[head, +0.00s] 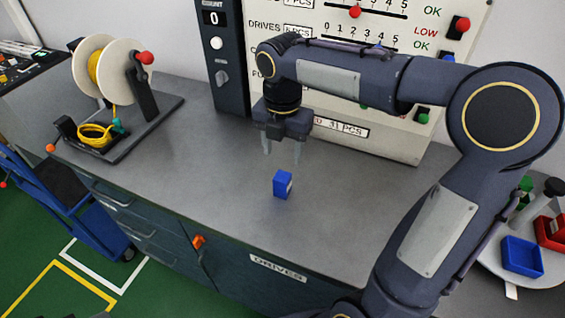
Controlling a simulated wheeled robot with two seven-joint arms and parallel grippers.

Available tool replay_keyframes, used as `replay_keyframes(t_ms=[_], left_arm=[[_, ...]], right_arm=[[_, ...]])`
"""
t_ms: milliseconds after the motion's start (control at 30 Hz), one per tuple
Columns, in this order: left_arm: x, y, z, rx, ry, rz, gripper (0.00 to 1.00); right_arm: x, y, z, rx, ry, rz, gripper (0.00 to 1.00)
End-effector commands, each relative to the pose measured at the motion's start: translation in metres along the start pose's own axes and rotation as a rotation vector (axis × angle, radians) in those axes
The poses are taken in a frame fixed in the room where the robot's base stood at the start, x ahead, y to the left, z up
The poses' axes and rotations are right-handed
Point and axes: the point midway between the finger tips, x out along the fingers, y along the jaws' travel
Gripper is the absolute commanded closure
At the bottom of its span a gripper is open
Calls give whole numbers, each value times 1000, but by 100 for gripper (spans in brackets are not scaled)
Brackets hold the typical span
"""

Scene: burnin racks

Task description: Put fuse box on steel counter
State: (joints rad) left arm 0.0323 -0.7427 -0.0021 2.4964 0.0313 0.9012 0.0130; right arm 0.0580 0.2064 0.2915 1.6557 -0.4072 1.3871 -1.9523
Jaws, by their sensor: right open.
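A small blue box (283,185) with a pale label on its right side stands on the grey steel counter (225,165); I take it to be the fuse box. My right gripper (282,150) is above and slightly behind the box in the picture, fingers pointing down. Its two fingers are apart, with nothing between them. The box looks free of the fingers. My left gripper is not in view.
A cable reel stand (110,75) with yellow cable is at the counter's left. A dark control unit (222,60) and a white panel (400,135) stand at the back. A round tray (490,262) with blue and red bins is at right. The counter around the box is clear.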

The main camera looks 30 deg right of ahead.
Motion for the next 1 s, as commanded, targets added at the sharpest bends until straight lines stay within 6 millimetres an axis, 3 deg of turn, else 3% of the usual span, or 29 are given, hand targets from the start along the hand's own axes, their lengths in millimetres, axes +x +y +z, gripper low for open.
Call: replay_keyframes(t_ms=[100, 233, 367, 467, 700, 900, 1000], left_arm=[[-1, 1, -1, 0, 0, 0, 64], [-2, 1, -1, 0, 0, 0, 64], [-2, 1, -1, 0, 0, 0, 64], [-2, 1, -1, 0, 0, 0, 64], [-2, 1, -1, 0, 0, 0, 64], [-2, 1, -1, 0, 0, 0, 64], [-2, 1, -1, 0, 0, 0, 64]], right_arm=[[-17, 1, 0, -1, 0, 1, 46], [-25, -2, -1, 19, 0, 4, 46], [-29, -18, -10, 192, -2, 40, 46], [-28, -41, -25, 472, 12, 101, 46], [-9, -98, -74, 1334, 186, 278, 46], [17, -124, -111, 1964, 455, 359, 46], [27, -129, -123, 2167, 573, 363, 46]])
